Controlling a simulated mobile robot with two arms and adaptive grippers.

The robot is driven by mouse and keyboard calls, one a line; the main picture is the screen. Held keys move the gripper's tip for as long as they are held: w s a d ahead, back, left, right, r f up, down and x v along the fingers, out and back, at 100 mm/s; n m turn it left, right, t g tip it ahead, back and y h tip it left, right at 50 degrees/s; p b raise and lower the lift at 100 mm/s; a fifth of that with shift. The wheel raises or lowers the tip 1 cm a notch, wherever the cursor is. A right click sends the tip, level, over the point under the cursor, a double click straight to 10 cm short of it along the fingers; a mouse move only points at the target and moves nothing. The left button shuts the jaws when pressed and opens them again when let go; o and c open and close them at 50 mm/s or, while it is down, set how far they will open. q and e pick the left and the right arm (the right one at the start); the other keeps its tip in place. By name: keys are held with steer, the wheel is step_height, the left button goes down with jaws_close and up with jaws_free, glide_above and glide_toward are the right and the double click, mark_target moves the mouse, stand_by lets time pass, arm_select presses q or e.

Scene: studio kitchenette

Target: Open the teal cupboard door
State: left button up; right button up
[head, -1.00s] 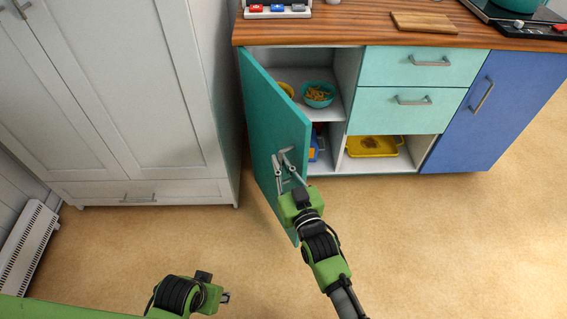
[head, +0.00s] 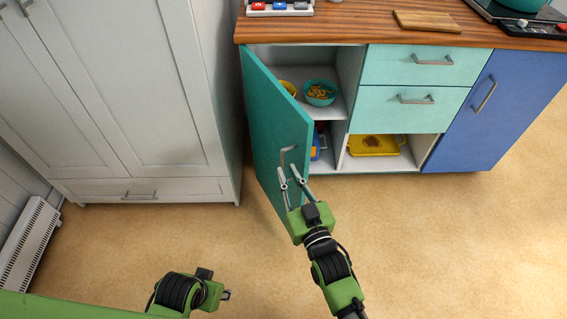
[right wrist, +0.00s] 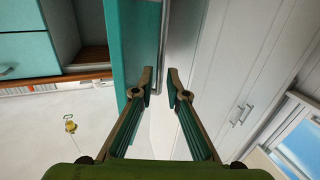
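A yellow tray (head: 373,146) lies below. A white wardrobe (head: 150,100) stands close left of the door. The floor (head: 430,250) in front is clear.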

steer(key=v, duration=0.7)
stand_by(0.3)
